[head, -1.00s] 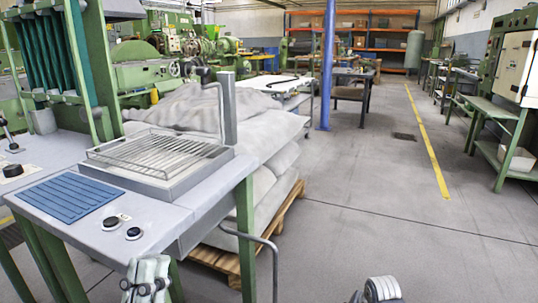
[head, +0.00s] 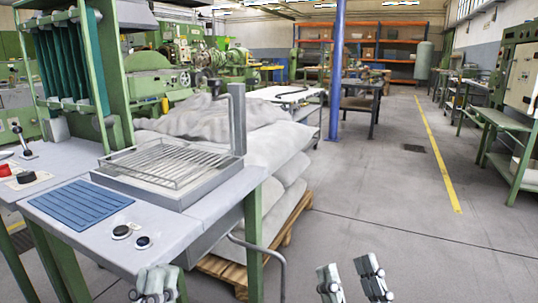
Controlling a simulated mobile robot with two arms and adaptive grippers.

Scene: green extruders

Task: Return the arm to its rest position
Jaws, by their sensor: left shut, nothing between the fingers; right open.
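My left gripper (head: 155,283) is at the bottom edge of the head view, in front of the workbench's front edge. Its pale fingers are together with nothing between them. My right gripper (head: 351,281) is at the bottom, right of centre, over the grey floor. Its two fingers stand apart, and nothing shows between them. Both arms behind the grippers are mostly out of view.
A workbench (head: 87,243) with green legs, a blue ribbed mat (head: 80,205), a wire rack (head: 165,164) and knobs stands at left. Sacks (head: 275,170) lie on a wooden pallet (head: 297,216) behind it. A blue post (head: 336,80) stands beyond.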

